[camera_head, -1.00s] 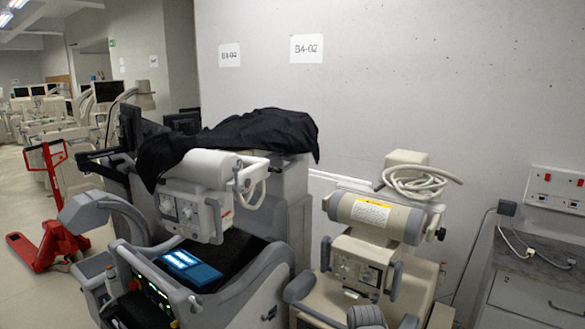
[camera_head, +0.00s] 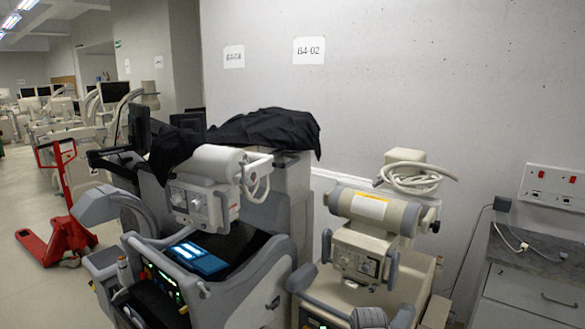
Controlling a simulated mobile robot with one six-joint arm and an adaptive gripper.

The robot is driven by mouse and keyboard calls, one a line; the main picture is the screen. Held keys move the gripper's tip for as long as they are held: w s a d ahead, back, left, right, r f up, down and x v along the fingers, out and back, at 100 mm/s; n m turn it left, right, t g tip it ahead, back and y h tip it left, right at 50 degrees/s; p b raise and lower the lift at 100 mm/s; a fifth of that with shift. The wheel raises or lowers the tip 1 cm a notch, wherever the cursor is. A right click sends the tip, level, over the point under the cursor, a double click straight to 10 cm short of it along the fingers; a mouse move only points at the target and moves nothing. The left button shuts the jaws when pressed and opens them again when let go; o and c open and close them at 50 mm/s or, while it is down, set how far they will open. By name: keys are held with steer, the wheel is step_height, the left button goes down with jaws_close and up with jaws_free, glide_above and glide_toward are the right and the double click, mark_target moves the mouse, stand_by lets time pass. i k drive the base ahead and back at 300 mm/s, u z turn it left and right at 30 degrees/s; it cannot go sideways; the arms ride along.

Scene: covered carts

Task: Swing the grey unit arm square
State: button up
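The grey unit (camera_head: 258,268) stands at centre left, with a lit blue screen (camera_head: 197,259) on its sloping top. Its arm ends in a pale tube head (camera_head: 205,195) with knobs and a side handle, held above the screen and angled toward the right front. A black cover (camera_head: 262,130) drapes over the back of the unit and touches the upper part of the head. The arm's root behind the head is hidden by the cover. My gripper is not in view.
A beige unit (camera_head: 375,215) with a coiled cable stands close on the right, with a narrow gap between. A red pallet truck (camera_head: 62,235) stands at left on open floor. A grey cabinet (camera_head: 530,285) and wall sockets (camera_head: 553,186) are at right.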

mark_target(284, 143)
steer(key=k, duration=1.1)
steer(key=z, duration=0.2)
steer(key=i, duration=0.5)
steer(key=z, duration=0.45)
steer(key=i, duration=1.75)
steer(key=u, duration=0.7)
